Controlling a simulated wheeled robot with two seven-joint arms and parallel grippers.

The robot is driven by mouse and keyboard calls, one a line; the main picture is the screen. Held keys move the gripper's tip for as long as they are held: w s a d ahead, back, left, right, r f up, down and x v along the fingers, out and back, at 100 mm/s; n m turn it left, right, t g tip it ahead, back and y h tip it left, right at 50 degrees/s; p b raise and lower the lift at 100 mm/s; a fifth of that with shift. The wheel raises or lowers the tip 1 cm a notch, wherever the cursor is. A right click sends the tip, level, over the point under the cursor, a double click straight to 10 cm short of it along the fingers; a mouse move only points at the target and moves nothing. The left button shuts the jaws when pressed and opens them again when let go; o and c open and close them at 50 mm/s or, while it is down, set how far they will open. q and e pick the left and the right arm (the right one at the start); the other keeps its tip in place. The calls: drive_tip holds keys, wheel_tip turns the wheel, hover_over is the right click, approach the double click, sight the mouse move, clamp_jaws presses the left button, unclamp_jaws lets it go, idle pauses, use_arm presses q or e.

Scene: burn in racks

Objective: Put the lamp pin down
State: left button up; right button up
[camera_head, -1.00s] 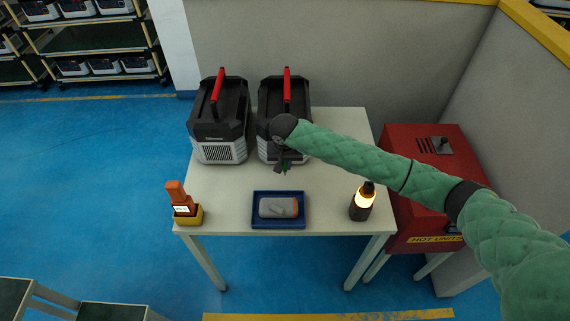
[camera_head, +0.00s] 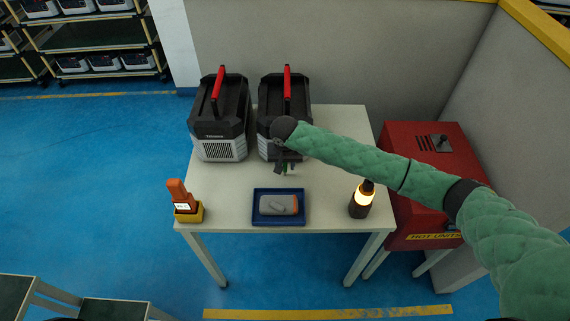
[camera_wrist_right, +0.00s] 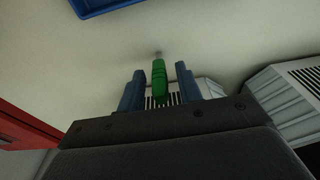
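The lamp pin, a small green piece with a thin pale tip, shows in the right wrist view (camera_wrist_right: 160,82) and as a green speck in the head view (camera_head: 285,170). My right gripper (camera_wrist_right: 160,75) has its two blue fingers spread, one on each side of the pin, with a visible gap on both sides. In the head view the right gripper (camera_head: 284,168) is low over the white table (camera_head: 225,185), in front of the right-hand black and grey unit (camera_head: 270,90). I cannot tell whether the pin's tip touches the table. My left gripper is out of view.
A blue tray (camera_head: 257,220) with a grey and orange device (camera_head: 285,204) lies at the table front. An orange tool in a yellow holder (camera_head: 184,205) stands left; a lit lamp bottle (camera_head: 361,200) stands right. Another unit (camera_head: 215,110) is back left. A red cabinet (camera_head: 405,140) stands right.

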drive_tip(key=shift+r, duration=0.15)
use_arm(q)
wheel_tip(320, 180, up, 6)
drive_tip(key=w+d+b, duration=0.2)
drive_tip(key=b, duration=0.1)
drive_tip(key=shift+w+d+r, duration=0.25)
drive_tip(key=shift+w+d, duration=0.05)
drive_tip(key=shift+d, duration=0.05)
use_arm(e)
wheel_tip(320, 180, up, 12)
drive_tip(key=s, duration=0.1)
drive_tip(key=shift+s, duration=0.4)
